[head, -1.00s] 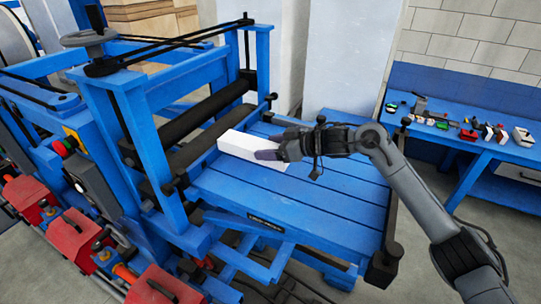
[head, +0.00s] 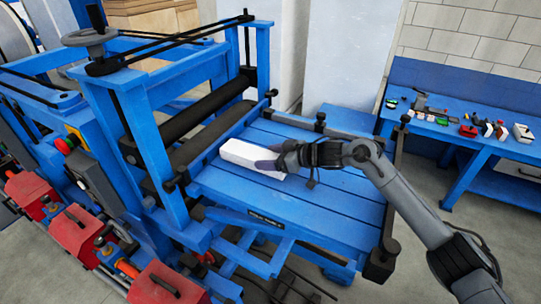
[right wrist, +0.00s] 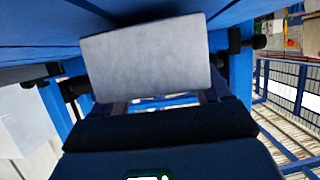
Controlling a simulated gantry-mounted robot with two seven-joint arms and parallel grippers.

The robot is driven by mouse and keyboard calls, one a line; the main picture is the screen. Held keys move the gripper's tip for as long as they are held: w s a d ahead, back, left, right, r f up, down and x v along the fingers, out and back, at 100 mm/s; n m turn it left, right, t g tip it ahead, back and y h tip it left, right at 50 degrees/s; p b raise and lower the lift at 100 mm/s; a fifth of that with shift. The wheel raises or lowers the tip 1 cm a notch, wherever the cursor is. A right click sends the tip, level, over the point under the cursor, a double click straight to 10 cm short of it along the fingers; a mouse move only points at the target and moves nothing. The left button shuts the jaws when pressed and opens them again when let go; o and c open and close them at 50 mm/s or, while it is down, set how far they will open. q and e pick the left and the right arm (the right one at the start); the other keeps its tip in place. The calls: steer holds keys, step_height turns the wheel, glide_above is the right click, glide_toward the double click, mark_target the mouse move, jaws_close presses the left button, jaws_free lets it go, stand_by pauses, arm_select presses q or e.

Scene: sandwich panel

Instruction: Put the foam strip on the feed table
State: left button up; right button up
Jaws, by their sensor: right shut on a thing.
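The foam strip (head: 248,156) is a white block at the roller end of the blue slatted feed table (head: 330,205) in the head view. My right gripper (head: 276,162) is shut on its right-hand end. In the right wrist view the foam strip (right wrist: 150,65) fills the upper middle, held between the fingers, with the blue table close beyond it. The strip looks on or just above the slats; I cannot tell whether it touches. My left gripper is not in view.
Black rollers (head: 205,110) in a blue frame stand left of the strip. A blue workbench (head: 470,135) with several small tools is at the right. Red boxes (head: 75,230) line the lower left. The front and right slats are clear.

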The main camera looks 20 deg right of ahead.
steer(key=shift+f, duration=0.45)
steer(key=o, duration=0.8)
steer(key=shift+o, duration=1.1)
steer(key=shift+f, duration=0.2)
steer(key=shift+r, duration=0.55)
steer(key=b+v, duration=0.2)
steer(key=v, duration=1)
steer(key=shift+r+b, duration=0.35)
